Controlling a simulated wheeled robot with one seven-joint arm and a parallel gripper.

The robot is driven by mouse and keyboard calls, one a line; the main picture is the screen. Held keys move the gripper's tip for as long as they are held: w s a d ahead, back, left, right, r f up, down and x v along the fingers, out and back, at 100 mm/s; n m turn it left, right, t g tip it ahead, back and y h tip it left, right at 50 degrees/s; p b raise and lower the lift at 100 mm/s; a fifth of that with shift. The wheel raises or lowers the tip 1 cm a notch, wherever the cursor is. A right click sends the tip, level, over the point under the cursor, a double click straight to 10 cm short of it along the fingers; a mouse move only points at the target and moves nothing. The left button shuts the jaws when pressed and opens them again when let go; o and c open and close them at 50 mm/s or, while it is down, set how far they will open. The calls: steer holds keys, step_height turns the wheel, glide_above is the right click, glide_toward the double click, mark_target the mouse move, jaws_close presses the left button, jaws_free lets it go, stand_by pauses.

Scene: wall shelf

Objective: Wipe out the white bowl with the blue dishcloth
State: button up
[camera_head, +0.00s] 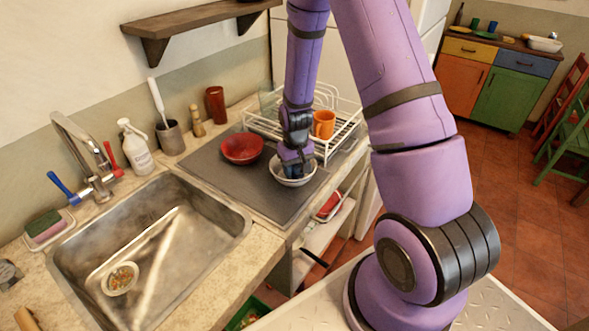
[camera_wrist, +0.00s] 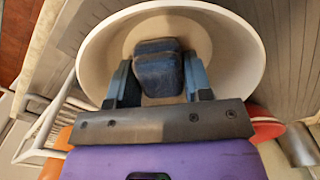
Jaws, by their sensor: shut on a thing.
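The white bowl (camera_head: 296,180) stands on the dark mat right of the sink. It fills the upper middle of the wrist view (camera_wrist: 105,55), its rim around my fingers. My gripper (camera_head: 291,166) points down into the bowl. It is shut on the blue dishcloth, a dark blue folded bundle between the fingers in the wrist view (camera_wrist: 158,66). The cloth is inside the bowl; whether it touches the bowl's floor I cannot tell. In the head view the cloth is mostly hidden by the gripper and the rim.
A red bowl (camera_head: 241,149) stands just left of the white bowl. A white dish rack (camera_head: 350,127) with an orange mug (camera_head: 323,124) is right behind my gripper. The steel sink (camera_head: 215,226) lies to the left. The front of the dark mat (camera_head: 262,200) is clear.

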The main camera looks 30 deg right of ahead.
steer(key=shift+w, duration=0.25)
steer(key=shift+w+a, duration=0.25)
steer(key=shift+a, duration=0.25)
steer(key=shift+s+a, duration=0.15)
steer(key=shift+s, duration=0.1)
steer(key=shift+s+d, duration=0.2)
steer(key=shift+s, duration=0.25)
steer(key=shift+d, duration=0.2)
steer(key=shift+w+d, duration=0.1)
steer(key=shift+d, duration=0.05)
steer(key=shift+w+d, duration=0.1)
steer(key=shift+w, duration=0.05)
